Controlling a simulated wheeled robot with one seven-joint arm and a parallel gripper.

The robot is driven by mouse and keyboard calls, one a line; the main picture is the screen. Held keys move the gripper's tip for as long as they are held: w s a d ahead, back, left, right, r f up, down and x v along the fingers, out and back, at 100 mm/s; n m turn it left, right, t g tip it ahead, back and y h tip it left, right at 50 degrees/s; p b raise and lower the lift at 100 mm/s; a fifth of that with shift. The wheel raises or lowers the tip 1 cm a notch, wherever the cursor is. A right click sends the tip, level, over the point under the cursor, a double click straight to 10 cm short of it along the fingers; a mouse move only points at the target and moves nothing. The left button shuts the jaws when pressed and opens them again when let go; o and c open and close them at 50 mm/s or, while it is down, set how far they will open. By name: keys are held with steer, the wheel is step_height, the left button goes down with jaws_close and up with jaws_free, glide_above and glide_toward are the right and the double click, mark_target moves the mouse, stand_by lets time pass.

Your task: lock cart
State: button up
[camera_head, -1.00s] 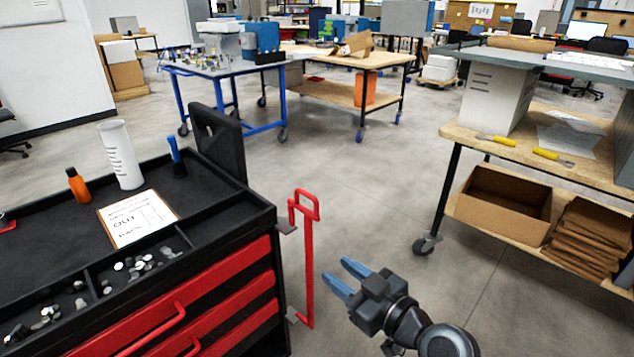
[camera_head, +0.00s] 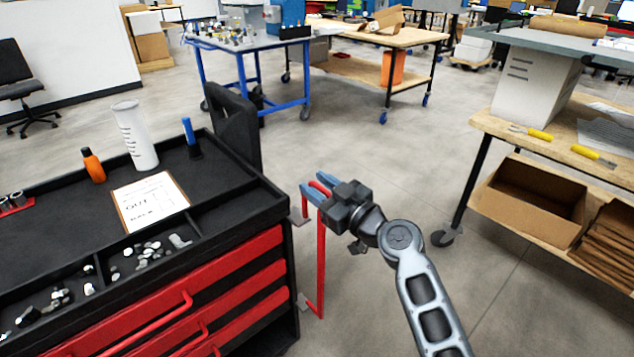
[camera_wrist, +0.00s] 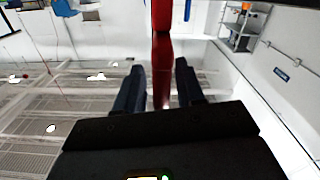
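The black cart (camera_head: 240,203) with red drawers stands at the left. A red lever (camera_head: 321,262), a tall upright bar with a bent top, is fixed by brackets to the cart's right side. My gripper (camera_head: 314,184) is at the top of this lever, its blue fingers pointing left toward the cart. In the wrist view the red bar (camera_wrist: 162,50) runs between the two dark fingers (camera_wrist: 160,85), with gaps visible on both sides, so the gripper is open around it. The lever's top is partly hidden by the fingers in the head view.
The cart top holds a white cylinder (camera_head: 136,137), an orange bottle (camera_head: 93,166), a blue-capped item (camera_head: 191,140) and a paper sign (camera_head: 150,200). A wooden-shelved bench (camera_head: 545,155) stands right. Floor between them is clear.

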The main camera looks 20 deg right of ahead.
steer(key=shift+w+a, duration=0.15)
steer(key=shift+w, duration=0.1)
jaws_close()
stand_by(0.5)
